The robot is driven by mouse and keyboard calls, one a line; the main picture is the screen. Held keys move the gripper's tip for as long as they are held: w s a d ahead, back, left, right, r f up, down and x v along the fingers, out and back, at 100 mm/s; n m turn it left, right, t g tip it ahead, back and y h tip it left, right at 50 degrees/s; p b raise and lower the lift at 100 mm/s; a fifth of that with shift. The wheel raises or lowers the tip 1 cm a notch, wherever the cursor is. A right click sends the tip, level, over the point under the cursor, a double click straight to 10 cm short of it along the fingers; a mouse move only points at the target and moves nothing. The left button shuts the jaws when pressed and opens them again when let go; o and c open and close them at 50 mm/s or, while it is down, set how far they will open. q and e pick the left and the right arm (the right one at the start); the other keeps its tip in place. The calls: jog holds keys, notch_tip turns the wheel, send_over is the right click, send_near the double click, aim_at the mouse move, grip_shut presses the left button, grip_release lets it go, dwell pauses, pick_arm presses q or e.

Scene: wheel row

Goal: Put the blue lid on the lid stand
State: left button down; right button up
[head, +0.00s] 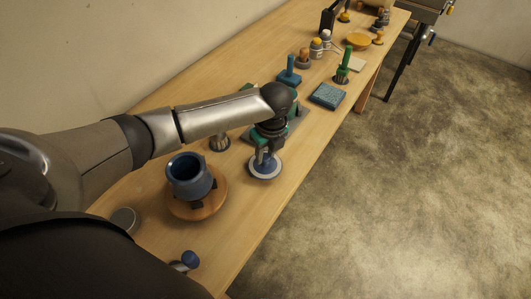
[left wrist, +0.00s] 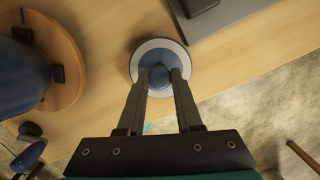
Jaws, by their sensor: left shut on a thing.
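The blue lid (head: 267,168) is a round disc with a pale outer ring and a blue knob. My left gripper (head: 264,157) points down over it, with its fingers shut on the knob. In the left wrist view the lid (left wrist: 160,46) lies beyond the fingertips (left wrist: 160,78), which close on the knob from both sides. I cannot tell whether the lid touches what is under it, or whether the pale ring is part of the lid or of a stand below. No separate lid stand can be made out. My right gripper is not in view.
A blue pot (head: 187,181) stands on a round wooden board (head: 190,211) left of the lid. A dark grey plate (head: 294,134) lies just behind. Stamps, a blue-grey pad (head: 327,95) and bottles stand farther back. The wooden table's (head: 245,222) front edge is close to the lid.

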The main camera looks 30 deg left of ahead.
aim_at(269, 169)
pick_arm(q)
jog(key=c, duration=0.6)
grip_release()
jog(key=shift+f, duration=0.1)
jog(key=r+p, duration=0.1)
jog(key=r, duration=0.3)
jog(key=d+r, duration=0.1)
jog(key=r, duration=0.3)
jog(key=s+r+p, duration=0.1)
jog(key=r, duration=0.3)
jog(key=shift+d+r+p, duration=0.15)
jog(key=shift+d+p, duration=0.1)
jog(key=shift+p, duration=0.05)
